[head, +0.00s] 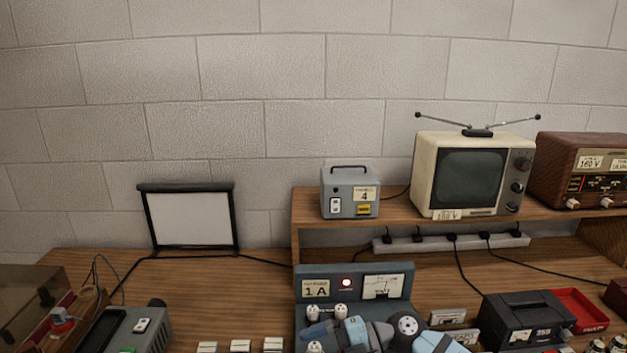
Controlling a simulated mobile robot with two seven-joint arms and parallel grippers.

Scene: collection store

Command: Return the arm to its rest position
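An arm of mine with light blue and grey links reaches in from the bottom edge, right of centre. Its end, which I take as my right gripper (322,332), lies in front of the grey power supply (353,282) with the "1 A" label, a red lamp and a meter. It overlaps the supply's lower front in the picture. I cannot tell whether it touches, or whether its fingers are open or shut. My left gripper is not in view.
A wooden bench (215,290) has a raised shelf carrying a grey box (350,193), a cream television (470,175) and a brown radio (585,170). A power strip (450,241) lies below. A black instrument (525,318) and red tray (582,312) stand right. A framed panel (189,218) stands left.

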